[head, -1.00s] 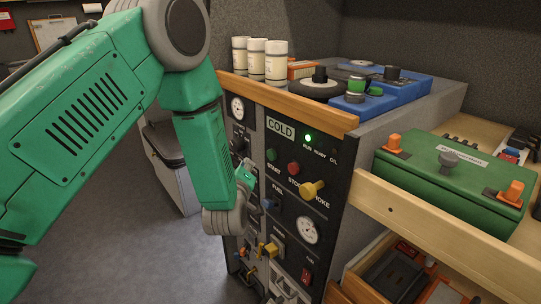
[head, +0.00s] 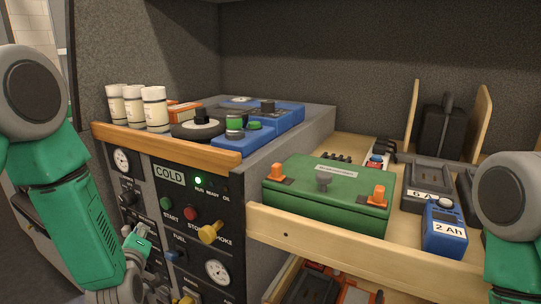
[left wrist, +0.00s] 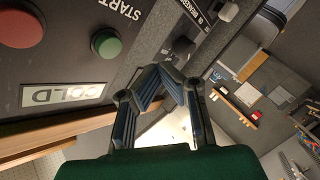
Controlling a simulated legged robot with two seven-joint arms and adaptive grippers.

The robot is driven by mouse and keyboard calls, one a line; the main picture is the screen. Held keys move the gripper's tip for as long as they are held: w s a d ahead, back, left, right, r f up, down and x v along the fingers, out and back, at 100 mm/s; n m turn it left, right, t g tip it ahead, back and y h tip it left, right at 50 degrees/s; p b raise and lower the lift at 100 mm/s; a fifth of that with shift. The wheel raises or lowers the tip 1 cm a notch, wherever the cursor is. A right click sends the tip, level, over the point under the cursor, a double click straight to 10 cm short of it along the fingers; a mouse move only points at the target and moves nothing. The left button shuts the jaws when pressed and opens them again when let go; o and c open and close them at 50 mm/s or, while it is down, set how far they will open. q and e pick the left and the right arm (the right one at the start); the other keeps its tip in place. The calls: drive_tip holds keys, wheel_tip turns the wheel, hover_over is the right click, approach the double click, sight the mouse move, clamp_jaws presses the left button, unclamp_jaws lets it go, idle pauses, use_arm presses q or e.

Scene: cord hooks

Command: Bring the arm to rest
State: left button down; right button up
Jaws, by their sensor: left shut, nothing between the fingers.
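My left arm, green with grey joints, comes down at the left of the head view. Its left gripper (head: 140,237) is in front of the black control panel (head: 180,190), partly hidden by my own wrist. In the left wrist view the left gripper (left wrist: 170,78) shows two dark blue jointed fingers drawn together at the tips, with nothing held. The panel's COLD label (left wrist: 65,96) and green START button (left wrist: 105,42) show there upside down, to the left of the fingers. My right gripper is not in view; only a piece of my right arm shows at the right edge.
White cans (head: 154,107) and blue equipment (head: 260,119) stand on the cabinet top, behind a wooden rail (head: 165,146). A green battery (head: 330,195) with orange terminals and a blue meter (head: 444,229) sit in an open wooden drawer to the right. Toggles and knobs stick out from the panel.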

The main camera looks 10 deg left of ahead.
use_arm(q)
drive_tip(key=s+d+f+m+g+h, duration=0.2)
drive_tip(key=s+d+f+m+g, duration=0.15)
drive_tip(key=s+f, duration=0.4)
drive_tip(key=s+d+f+m+g+h, duration=0.3)
drive_tip(key=s+f+m, duration=0.1)
drive_tip(key=s+f, duration=0.4)
drive_tip(key=s+d+f+m+g, duration=0.1)
drive_tip(key=s+f+m+g, duration=0.2)
drive_tip(key=s, duration=0.7)
drive_tip(key=s+d+f+m+g+h, duration=0.1)
drive_tip(key=s+f+m+g, duration=0.2)
drive_tip(key=s, duration=0.8)
drive_tip(key=shift+d+f+g, duration=0.35)
drive_tip(key=shift+f+g, duration=0.6)
drive_tip(key=shift+g, duration=0.1)
drive_tip(key=shift+w+m, duration=0.1)
drive_tip(key=shift+m, duration=0.15)
